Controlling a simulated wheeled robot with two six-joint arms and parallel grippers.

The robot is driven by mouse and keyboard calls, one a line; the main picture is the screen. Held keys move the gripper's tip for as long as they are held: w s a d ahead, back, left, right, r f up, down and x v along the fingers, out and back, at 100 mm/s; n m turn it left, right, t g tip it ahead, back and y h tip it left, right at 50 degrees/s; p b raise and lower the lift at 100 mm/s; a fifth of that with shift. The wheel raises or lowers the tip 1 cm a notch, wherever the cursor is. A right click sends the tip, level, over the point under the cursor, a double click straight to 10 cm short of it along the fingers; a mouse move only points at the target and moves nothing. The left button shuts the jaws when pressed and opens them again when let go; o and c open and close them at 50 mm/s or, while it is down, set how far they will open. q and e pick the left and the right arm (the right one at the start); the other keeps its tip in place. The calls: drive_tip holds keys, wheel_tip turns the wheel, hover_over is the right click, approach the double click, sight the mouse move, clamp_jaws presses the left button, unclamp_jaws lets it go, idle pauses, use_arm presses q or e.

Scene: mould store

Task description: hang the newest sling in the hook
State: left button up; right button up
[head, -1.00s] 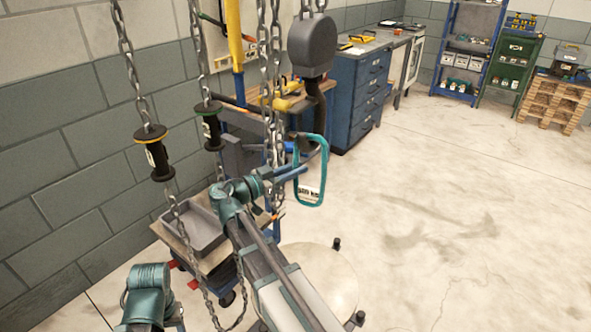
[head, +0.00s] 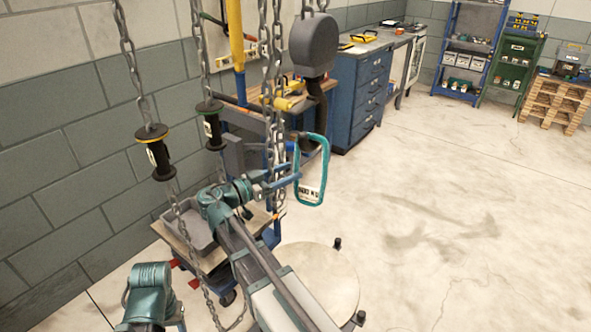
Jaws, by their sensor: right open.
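A teal loop sling (head: 325,170) with a white tag hangs at the black hook (head: 319,103) below the grey hoist block (head: 313,45). The top of the loop crosses the hook's lower part. Exactly how it sits in the hook's bend is hard to tell. The tag's print is too small to read. My right gripper (head: 296,176) is open just left of the sling, with its blue fingers pointing at the loop's left side. Whether the fingertips still touch the loop is unclear. My left gripper is out of view; only part of that arm shows at lower left.
Chains with black pendant handles (head: 154,152) hang at left, close to my right arm. A cart with a grey tray (head: 190,228) stands below. A blue drawer cabinet (head: 362,95) stands behind the hook. The floor at right is clear.

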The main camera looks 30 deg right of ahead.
drive_tip(key=s+a, duration=0.1)
drive_tip(key=a, duration=0.9)
drive_tip(key=shift+a, duration=0.25)
